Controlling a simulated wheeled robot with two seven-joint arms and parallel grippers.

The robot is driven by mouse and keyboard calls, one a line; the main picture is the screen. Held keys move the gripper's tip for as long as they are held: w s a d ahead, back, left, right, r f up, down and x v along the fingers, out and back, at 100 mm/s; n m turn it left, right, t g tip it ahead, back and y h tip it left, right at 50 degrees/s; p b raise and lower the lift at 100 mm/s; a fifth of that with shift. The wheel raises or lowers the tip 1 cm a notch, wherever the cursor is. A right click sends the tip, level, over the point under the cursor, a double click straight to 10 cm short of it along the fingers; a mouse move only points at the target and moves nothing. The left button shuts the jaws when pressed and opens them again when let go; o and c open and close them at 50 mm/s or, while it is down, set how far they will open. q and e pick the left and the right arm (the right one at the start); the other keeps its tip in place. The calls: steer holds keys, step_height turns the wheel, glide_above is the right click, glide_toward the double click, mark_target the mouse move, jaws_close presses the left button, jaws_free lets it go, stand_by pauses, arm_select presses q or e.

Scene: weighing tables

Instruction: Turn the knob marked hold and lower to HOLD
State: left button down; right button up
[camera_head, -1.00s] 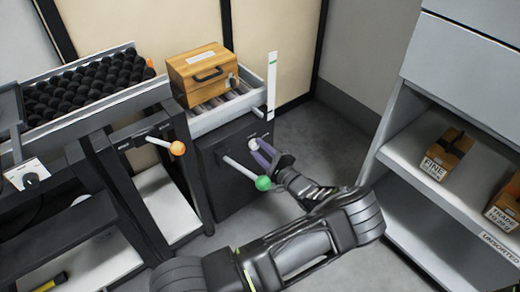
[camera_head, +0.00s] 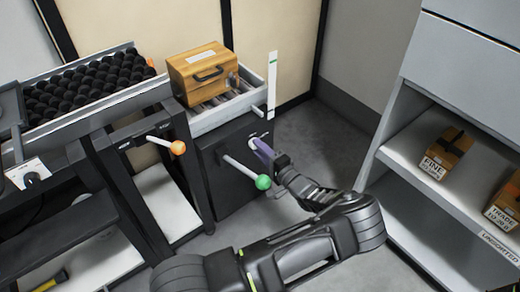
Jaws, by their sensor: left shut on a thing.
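The small pale knob (camera_head: 253,139) is on the dark front panel (camera_head: 228,180) of the roller stand, mostly hidden behind my fingers. My left gripper (camera_head: 262,148) has its purple fingers at the knob and is shut on it. The knob's markings are too small or covered to read, so I cannot tell its setting. A lever with a green ball end (camera_head: 263,182) sticks out of the same panel, just below and left of my gripper. My right gripper is not in view.
A wooden box with a black handle (camera_head: 203,72) stands on the rollers above the panel. A lever with an orange ball (camera_head: 178,148) juts out at the left. A grey shelf (camera_head: 407,160) with boxes stands at the right, with bare floor between.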

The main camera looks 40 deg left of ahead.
arm_select(q)
steer(key=c, duration=1)
jaws_free()
steer(key=shift+d, duration=0.1)
steer(key=p+v, duration=0.2)
steer(key=v, duration=0.5)
steer(key=shift+d, duration=0.3)
steer(key=shift+s, duration=0.1)
